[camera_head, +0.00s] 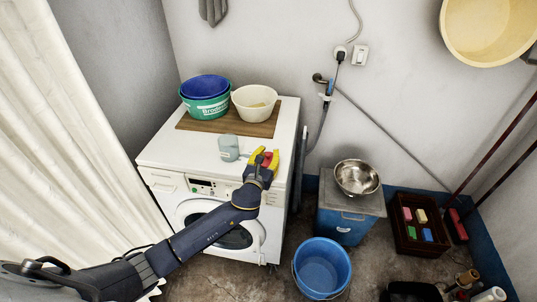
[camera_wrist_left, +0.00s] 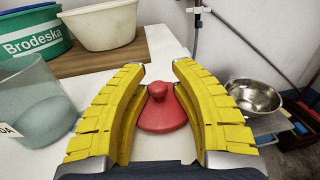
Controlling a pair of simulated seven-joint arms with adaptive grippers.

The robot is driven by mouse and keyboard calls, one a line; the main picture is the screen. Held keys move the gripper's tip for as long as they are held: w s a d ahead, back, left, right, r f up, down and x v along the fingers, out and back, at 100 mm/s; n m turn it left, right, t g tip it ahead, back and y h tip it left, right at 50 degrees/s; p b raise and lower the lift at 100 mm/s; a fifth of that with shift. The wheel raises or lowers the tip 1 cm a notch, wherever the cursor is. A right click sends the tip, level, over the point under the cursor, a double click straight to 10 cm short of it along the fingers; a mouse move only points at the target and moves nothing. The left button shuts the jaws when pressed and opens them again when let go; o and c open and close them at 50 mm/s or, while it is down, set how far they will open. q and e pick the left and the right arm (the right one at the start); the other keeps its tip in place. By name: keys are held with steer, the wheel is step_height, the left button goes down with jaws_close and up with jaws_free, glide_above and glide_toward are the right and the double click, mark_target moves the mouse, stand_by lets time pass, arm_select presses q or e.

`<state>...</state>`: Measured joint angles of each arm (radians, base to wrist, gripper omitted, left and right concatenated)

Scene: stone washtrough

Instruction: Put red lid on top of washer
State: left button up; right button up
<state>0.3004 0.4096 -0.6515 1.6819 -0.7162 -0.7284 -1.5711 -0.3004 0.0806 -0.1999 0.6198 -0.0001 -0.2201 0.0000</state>
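The red lid (camera_head: 267,159) is on or just above the right part of the white washer's top (camera_head: 185,147); I cannot tell whether it touches the surface. In the left wrist view the lid (camera_wrist_left: 163,112) shows its round knob and flared base between the yellow fingers. My left gripper (camera_head: 264,158) is open, its fingers (camera_wrist_left: 160,72) spread to either side of the lid with a gap at the knob. The fingers hide the lid's side edges. My right gripper is not in view.
A clear measuring cup (camera_head: 228,148) stands left of the gripper. Behind it, a wooden board (camera_head: 233,125) bears green and blue tubs (camera_head: 205,105) and a cream bowl (camera_head: 254,108). A steel bowl (camera_head: 357,178) and blue bucket (camera_head: 322,268) are right of the washer.

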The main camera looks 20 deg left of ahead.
arm_select(q)
steer(key=shift+r, duration=0.1)
steer(key=s, duration=1.2)
steer(key=shift+a, duration=0.2)
steer(key=shift+r, duration=0.1)
